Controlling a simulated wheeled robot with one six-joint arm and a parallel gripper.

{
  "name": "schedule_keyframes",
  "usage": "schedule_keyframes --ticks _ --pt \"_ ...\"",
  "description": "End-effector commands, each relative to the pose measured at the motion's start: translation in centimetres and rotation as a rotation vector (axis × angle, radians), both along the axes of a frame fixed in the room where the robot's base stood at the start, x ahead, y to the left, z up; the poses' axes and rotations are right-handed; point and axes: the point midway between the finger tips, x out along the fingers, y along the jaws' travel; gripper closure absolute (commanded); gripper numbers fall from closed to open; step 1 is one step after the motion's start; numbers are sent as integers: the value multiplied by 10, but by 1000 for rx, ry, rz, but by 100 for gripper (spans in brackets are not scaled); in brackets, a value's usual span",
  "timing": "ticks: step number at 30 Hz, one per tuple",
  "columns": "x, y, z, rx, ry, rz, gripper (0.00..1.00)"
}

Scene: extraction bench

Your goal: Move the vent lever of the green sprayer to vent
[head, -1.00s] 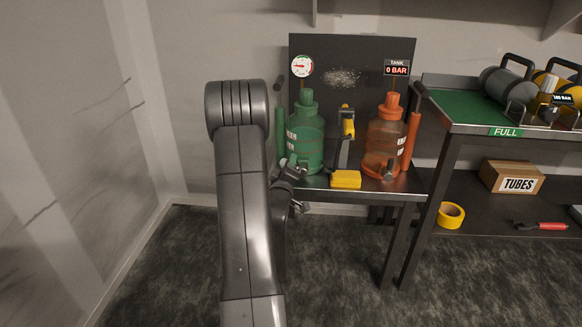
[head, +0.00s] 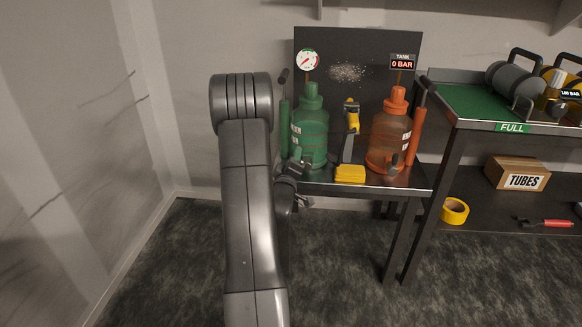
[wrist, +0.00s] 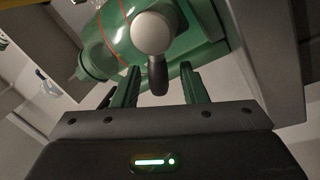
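The green sprayer (head: 310,132) stands upright at the left of the metal bench, with a white pressure gauge (head: 307,60) above it. In the wrist view the green body (wrist: 190,30) fills the top. Its vent lever shows there as a round grey hub (wrist: 152,33) with a short dark handle (wrist: 158,76) pointing down the picture. My gripper (wrist: 160,78) is open, one finger on each side of the handle, with visible gaps. In the head view my arm and wrist partly hide the lever area, so the lever's setting cannot be read there.
A dark panel (head: 345,50) is behind. A shelf unit with a green mat (head: 465,103) stands at the right.

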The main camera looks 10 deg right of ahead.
Motion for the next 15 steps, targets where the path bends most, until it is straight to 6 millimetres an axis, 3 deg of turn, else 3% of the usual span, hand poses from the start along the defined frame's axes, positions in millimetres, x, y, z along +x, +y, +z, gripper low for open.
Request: schedule_keyframes --ticks 5,15 --pt "-22 10 -3 1 5 3 61" --pt "-92 38 -18 0 7 3 61"
